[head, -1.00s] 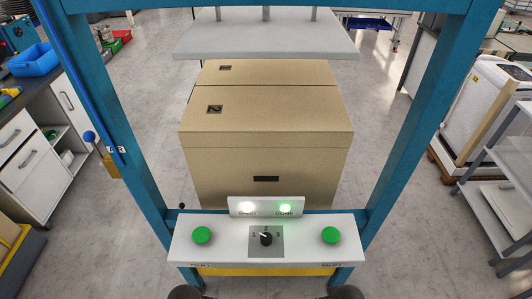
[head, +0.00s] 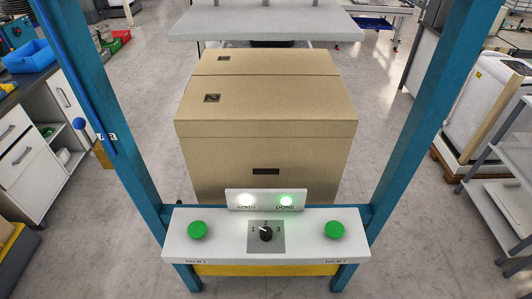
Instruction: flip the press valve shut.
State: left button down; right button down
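The press valve is on the left blue post (head: 108,120) of the press frame. Neither of my grippers shows in the head view.
A white control panel (head: 185,250) with two green palm buttons and a selector knob (head: 266,234) spans the front. Two lamps above it are lit, one labelled DONE. A large cardboard box (head: 265,150) stands under the grey press plate (head: 265,25). Cabinets (head: 25,165) stand left.

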aim_at(79, 123)
jog(key=u, duration=1.25)
